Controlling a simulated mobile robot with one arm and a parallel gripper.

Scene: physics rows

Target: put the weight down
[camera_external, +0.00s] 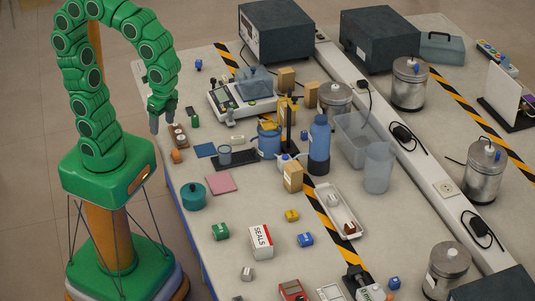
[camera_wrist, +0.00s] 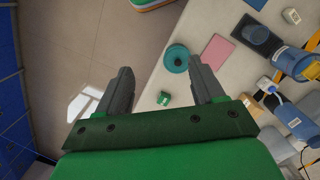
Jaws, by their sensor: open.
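My gripper (camera_external: 161,120) hangs at the left edge of the table, fingers pointing down. In the wrist view my gripper (camera_wrist: 161,84) has its two dark fingers wide apart, with nothing held between them. A brown block (camera_external: 178,136) with small round pieces on it lies on the table just right of my gripper in the external view. I cannot tell for certain which thing is the weight. A balance (camera_external: 244,101) with a clear cover stands farther back. A green block (camera_external: 220,231) lies near the table's left edge; it also shows in the wrist view (camera_wrist: 164,98).
A teal round pot (camera_external: 193,196) and a pink pad (camera_external: 220,183) lie near the left edge. A blue bottle (camera_external: 319,140), a white SEALS box (camera_external: 261,242) and a long tray (camera_external: 338,207) crowd the middle. Floor shows left of the table. Bare table lies between the small blocks.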

